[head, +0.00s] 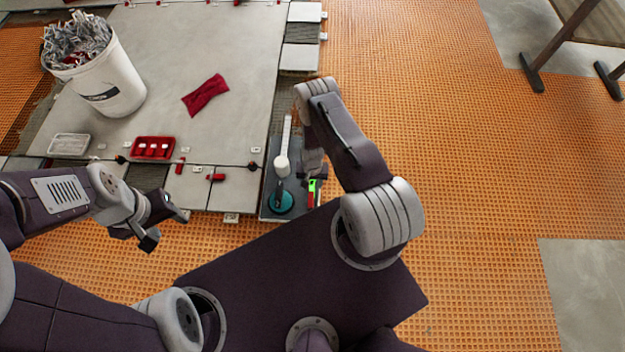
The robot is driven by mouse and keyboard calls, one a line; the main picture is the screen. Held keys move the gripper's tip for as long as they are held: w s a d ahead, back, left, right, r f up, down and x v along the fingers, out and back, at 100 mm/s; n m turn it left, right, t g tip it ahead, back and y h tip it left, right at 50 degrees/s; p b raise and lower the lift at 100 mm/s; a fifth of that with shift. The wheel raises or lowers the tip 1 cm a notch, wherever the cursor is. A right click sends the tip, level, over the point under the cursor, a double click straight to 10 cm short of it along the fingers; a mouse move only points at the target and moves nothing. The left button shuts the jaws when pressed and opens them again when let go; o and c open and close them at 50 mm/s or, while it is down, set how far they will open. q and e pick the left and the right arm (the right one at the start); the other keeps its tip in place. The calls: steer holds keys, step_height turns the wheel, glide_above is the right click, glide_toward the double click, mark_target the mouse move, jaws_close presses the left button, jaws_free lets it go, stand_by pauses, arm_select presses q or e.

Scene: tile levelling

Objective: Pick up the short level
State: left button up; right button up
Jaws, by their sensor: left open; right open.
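The short level (311,194) is a small red bar with a bright green part. It lies at the right side of a dark tool tray (267,207), in front of my body. My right gripper (313,176) is open and points down close above the level. The gripper and wrist hide part of the level, and I cannot tell whether the fingers touch it. My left gripper (167,229) is open and empty, to the left over the orange floor near the tile edge.
The tray also holds a white-headed mallet (282,165) and a teal round tool (281,201). A white bucket (112,88), a red cloth (205,95), a red tray (153,148) and a clear tray (69,144) are on the grey tiles. Orange matting (480,170) at right is clear.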

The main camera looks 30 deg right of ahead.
mark_target(312, 187)
step_height(312, 187, down, 5)
steer(key=b, duration=0.5)
steer(key=shift+a+f, duration=0.15)
steer(key=shift+r, duration=0.25)
jaws_close()
steer(key=shift+r, duration=0.1)
